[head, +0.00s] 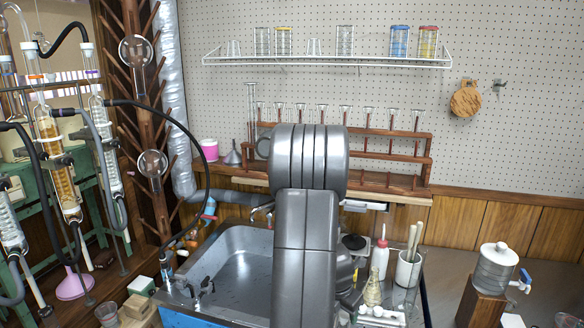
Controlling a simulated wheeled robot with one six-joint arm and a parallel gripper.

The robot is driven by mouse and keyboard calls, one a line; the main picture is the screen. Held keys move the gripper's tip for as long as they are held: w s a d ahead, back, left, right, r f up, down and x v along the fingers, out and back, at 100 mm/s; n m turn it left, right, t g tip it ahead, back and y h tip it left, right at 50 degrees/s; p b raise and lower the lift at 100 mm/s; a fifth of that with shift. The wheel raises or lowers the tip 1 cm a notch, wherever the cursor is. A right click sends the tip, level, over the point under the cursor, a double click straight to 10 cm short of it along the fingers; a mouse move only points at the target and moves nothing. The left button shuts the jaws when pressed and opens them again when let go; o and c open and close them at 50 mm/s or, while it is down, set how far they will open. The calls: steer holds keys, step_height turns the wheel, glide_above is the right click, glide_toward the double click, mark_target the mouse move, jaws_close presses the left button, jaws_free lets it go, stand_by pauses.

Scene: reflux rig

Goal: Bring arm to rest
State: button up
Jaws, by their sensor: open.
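My grey arm (308,210) stands upright in the middle of the head view, in front of the sink's right part and the test tube rack. Its thick upper joint is level with the rack, and a long link runs down to the bottom edge of the picture. My gripper does not show; the arm's own links may hide it. I cannot see anything held.
A metal sink (240,262) lies to the left of the arm. Glass condensers (52,150) with hoses stand at far left. A wooden test tube rack (400,150) is behind. A white squeeze bottle (380,260) and a cup of tools (408,270) stand close on the right.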

steer(key=shift+w+d+p, duration=0.15)
steer(key=shift+p, duration=0.25)
step_height(320, 180, up, 2)
steer(key=shift+r+p, duration=0.15)
steer(key=shift+p, duration=0.7)
step_height(320, 180, up, 3)
steer(key=p, duration=0.3)
steer(key=shift+f+m, duration=0.3)
